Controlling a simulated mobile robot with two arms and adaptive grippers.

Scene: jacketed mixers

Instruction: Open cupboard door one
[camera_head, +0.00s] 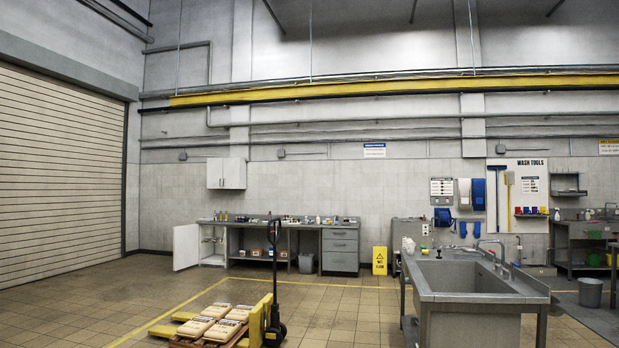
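A white wall cupboard (226,174) hangs on the far wall above the left end of a long workbench, and its front looks shut. Under the left end of that bench is a base cupboard with a white door (186,247) swung out to the left. Its inside shows, with what look like pipes in it. I cannot tell which of these doors is door one. Neither of my grippers is in view.
A yellow pallet truck (262,318) with a pallet of sacks (215,322) stands on the tiled floor ahead. A steel sink (468,278) fills the right foreground. A yellow floor sign (379,261) stands near the bench's right end. Floor at left is clear.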

